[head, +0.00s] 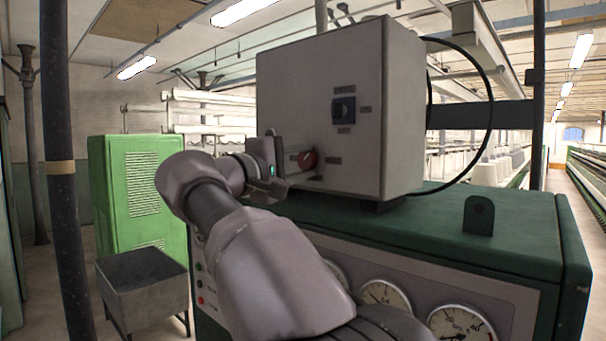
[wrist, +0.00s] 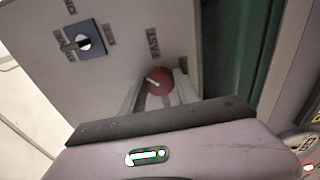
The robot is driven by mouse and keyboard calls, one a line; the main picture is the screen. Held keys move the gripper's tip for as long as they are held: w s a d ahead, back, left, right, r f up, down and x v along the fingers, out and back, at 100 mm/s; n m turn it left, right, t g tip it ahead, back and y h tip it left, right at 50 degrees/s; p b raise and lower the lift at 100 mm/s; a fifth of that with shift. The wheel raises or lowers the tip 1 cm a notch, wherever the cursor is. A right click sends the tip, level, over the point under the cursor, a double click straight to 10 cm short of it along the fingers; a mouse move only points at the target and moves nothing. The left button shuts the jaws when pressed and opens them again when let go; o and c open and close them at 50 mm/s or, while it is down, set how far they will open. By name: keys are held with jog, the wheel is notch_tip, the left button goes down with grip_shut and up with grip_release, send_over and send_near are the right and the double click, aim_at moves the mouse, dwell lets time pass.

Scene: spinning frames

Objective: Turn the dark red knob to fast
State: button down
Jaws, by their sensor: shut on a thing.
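The dark red knob (head: 307,159) is on the front face of a grey control box (head: 320,90), low down. It also shows in the wrist view (wrist: 159,79), round, with a short white pointer mark. My gripper (head: 297,172) reaches it from the left in the head view. In the wrist view its two pale fingers (wrist: 160,90) stand on either side of the knob, shut on it. The knob's lower side is partly hidden by the gripper.
A blue-plated switch (head: 344,109) with a dark handle is above the knob; it also shows in the wrist view (wrist: 84,41). The box stands on a dark green machine top (head: 430,225) with round gauges (head: 386,295) below. A black cable loops at its right.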

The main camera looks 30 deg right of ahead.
jog(key=m+b, duration=0.2)
jog(key=m, duration=0.3)
jog(key=shift+f+h, duration=0.1)
jog(key=shift+h, duration=0.2)
jog(key=shift+w+r+m+g+b, duration=0.1)
jog(key=shift+m+g+b, duration=0.2)
jog(key=shift+m, duration=0.95)
jog(key=shift+r+m+g+b, duration=0.15)
jog(key=shift+m+b, duration=0.25)
jog(key=shift+m, duration=0.85)
jog(key=c, duration=0.9)
grip_release()
jog(key=shift+a, duration=0.1)
jog(key=shift+f, duration=0.1)
jog(key=shift+a, duration=0.15)
jog(key=b+v, duration=0.1)
jog(key=v, duration=1.6)
